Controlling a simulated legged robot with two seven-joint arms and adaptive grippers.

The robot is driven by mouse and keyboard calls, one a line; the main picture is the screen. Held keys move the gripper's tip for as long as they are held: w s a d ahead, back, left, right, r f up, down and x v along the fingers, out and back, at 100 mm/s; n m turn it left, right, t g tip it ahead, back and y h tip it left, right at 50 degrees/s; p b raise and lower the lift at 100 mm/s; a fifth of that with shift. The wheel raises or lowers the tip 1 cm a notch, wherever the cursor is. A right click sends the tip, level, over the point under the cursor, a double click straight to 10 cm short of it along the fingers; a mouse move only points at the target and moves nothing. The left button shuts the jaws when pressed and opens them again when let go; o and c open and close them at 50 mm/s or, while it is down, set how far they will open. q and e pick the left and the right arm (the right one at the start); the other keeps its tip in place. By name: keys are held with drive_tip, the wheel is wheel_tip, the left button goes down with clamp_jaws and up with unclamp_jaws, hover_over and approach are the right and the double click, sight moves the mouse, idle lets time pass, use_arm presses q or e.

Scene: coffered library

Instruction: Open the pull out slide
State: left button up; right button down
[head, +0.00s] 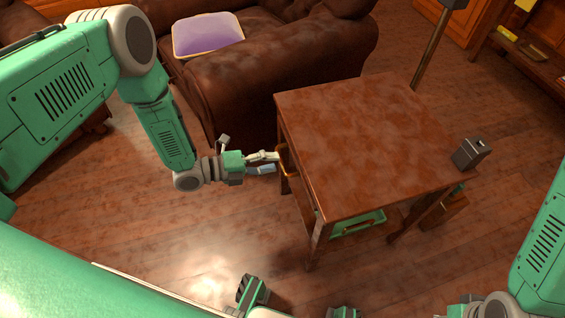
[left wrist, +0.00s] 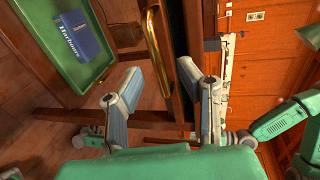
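A wooden side table (head: 365,140) stands right of centre in the head view. A brass bar handle (left wrist: 156,50) on its side shows in the left wrist view, mounted on a dark wooden front. My left gripper (head: 277,162) is at the table's left edge, beside that handle. In the left wrist view my left gripper (left wrist: 162,68) has its two fingers spread, with the handle lying between them in the picture. I cannot tell whether either finger touches it. The slide itself is mostly hidden under the tabletop.
A green tray (left wrist: 68,78) holding a blue book (left wrist: 72,37) sits low in the table. A dark box (head: 471,153) is right of the table. Floor left of the table is clear.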

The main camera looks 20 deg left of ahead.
sight(281, 160)
use_arm(q)
drive_tip(key=x, duration=0.3)
drive_tip(key=shift+a+f+b, duration=0.1)
drive_tip(key=shift+f+b, duration=0.05)
drive_tip(key=shift+b, duration=0.15)
drive_tip(key=shift+w, duration=0.2)
drive_tip(key=shift+d, duration=0.25)
clamp_jaws()
drive_tip(key=shift+a, duration=0.1)
